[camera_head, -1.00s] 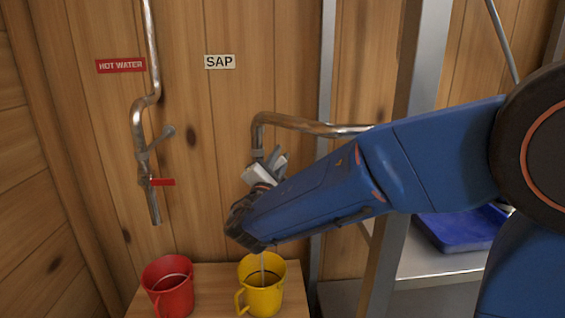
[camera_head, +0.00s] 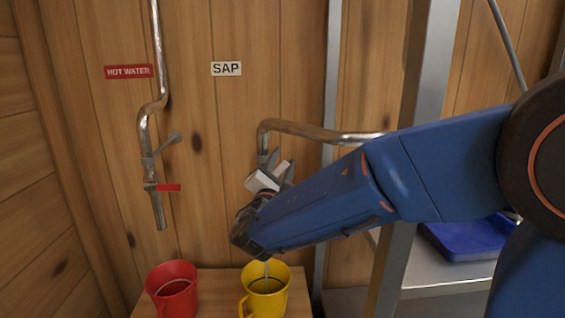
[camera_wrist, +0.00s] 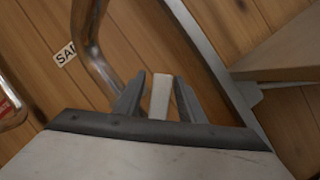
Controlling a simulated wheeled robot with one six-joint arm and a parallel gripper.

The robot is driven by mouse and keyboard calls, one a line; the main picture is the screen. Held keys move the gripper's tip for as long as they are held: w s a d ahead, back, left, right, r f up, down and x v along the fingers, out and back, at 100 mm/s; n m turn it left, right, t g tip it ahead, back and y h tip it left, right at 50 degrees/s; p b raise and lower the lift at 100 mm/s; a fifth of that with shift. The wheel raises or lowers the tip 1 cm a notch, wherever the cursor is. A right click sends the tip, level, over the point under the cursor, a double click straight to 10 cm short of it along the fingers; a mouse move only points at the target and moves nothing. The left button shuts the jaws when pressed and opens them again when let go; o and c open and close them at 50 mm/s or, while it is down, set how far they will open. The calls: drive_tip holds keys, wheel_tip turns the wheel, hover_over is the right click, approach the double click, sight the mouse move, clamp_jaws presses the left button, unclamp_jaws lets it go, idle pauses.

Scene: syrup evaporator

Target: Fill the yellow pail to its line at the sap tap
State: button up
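The yellow pail (camera_head: 265,303) stands upright on a wooden bench under the sap pipe (camera_head: 309,131), marked by a SAP sign (camera_head: 226,68). A thin pale stream (camera_head: 267,269) falls into the pail. A dark line shows inside it; the liquid level against it is unclear. My gripper (camera_head: 279,166) is at the sap tap, above the pail. In the wrist view its two grey fingers (camera_wrist: 160,88) stand apart on either side of a pale bar (camera_wrist: 160,97), apparently the tap handle, with a gap visible at the left. My arm hides the spout.
A red pail (camera_head: 172,302) stands on the bench (camera_head: 219,285) to the left. Above it hangs the hot water pipe (camera_head: 158,207) with a red handle (camera_head: 168,187) and HOT WATER sign (camera_head: 128,71). A metal rack post (camera_head: 420,90) and a blue tray (camera_head: 465,240) are at the right.

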drive_tip(key=v, duration=1.7)
drive_tip(key=shift+s, duration=0.2)
drive_tip(key=shift+o, duration=0.6)
